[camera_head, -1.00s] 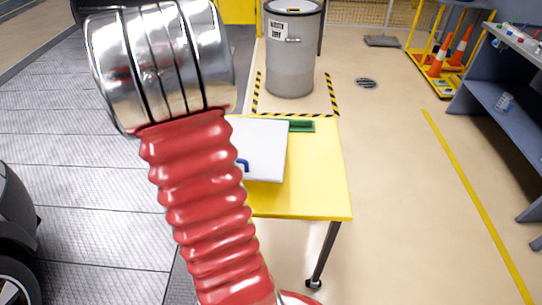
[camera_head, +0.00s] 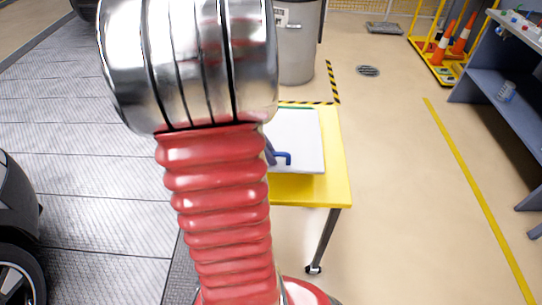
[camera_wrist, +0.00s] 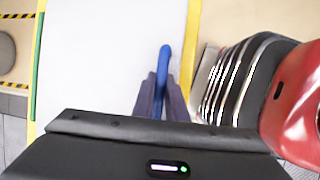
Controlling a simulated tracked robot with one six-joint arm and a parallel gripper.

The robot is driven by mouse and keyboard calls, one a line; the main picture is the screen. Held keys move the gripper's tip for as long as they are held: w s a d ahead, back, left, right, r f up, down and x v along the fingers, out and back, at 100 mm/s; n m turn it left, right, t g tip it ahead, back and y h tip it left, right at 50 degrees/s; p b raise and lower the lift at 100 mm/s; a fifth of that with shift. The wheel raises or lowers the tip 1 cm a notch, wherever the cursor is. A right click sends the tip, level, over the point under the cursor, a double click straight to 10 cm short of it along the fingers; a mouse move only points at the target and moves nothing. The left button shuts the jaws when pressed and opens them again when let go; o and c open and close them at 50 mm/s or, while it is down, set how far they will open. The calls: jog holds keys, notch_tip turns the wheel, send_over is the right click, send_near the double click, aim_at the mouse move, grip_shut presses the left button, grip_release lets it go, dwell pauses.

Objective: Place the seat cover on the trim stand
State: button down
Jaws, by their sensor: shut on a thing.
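A flat white panel (camera_head: 306,135) with a blue bent bar like a handle (camera_head: 283,157) lies over the yellow table (camera_head: 337,185); it is the likeliest seat cover. In the wrist view the white panel (camera_wrist: 95,60) fills the middle. My gripper (camera_wrist: 162,92) is shut on the blue bar (camera_wrist: 164,55), one dark finger on each side. In the head view my red and silver arm hides the gripper and the panel's left part. I cannot tell whether the panel touches the tabletop. No stand is labelled, so I cannot tell which thing is the trim stand.
A green strip (camera_wrist: 38,75) shows at the panel's edge. A grey drum (camera_head: 297,45) stands behind the table beside black-yellow floor tape (camera_head: 331,80). A blue-grey shelf (camera_head: 505,100) and orange cones (camera_head: 445,42) are at the right. The floor right of the table is clear.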

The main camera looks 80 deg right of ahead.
jog(key=shift+f, duration=2.7)
jog(key=shift+f, duration=1.9)
jog(key=c, duration=1.8)
grip_release()
jog(key=shift+o, duration=0.2)
jog(key=shift+r, duration=0.15)
jog(key=v, duration=1.1)
jog(key=shift+w+r, duration=0.15)
jog(key=shift+w, duration=0.05)
jog(key=shift+a+r, duration=0.15)
jog(key=shift+r, duration=0.05)
